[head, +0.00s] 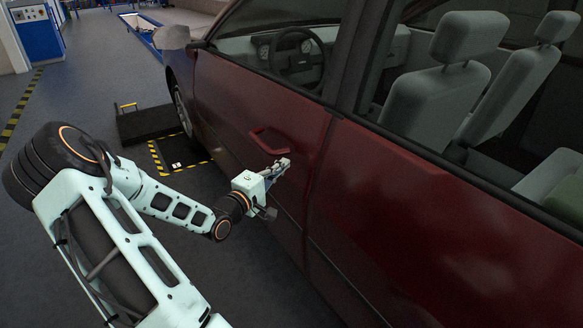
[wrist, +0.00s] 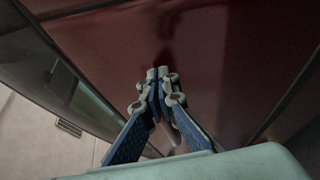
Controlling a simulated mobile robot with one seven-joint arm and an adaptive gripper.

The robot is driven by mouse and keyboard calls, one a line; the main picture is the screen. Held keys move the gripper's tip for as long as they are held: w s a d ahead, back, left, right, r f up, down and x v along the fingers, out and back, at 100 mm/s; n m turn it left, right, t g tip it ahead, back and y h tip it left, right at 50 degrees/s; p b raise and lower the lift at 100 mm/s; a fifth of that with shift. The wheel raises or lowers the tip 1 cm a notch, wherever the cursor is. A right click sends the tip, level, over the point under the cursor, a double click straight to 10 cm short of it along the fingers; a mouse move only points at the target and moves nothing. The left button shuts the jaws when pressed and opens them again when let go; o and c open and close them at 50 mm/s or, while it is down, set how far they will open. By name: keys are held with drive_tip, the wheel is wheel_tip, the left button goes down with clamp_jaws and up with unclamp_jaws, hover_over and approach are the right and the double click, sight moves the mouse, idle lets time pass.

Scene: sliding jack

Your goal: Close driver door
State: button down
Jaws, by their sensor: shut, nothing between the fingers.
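The driver door (head: 240,110) is the dark red front door of the car, with its handle (head: 269,141) near the rear edge. In the head view the door looks about flush with the body; I cannot tell whether it is fully latched. My gripper (head: 284,164) is shut and empty, just below the handle at the door's rear part. In the wrist view my gripper (wrist: 157,73) points at the red door panel (wrist: 190,45). The fingertips are at or very near the panel; I cannot tell if they touch.
The car's rear door (head: 420,215) lies to the right. A dark ramp (head: 145,122) and a yellow-black marked floor plate (head: 180,155) lie near the front wheel. A blue cabinet (head: 38,35) stands far left. Grey floor left of the car is mostly clear.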

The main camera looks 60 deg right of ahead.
drive_tip(key=s+a+p, duration=0.1)
drive_tip(key=a, duration=1)
drive_tip(key=shift+a, duration=0.25)
drive_tip(key=shift+f, duration=0.1)
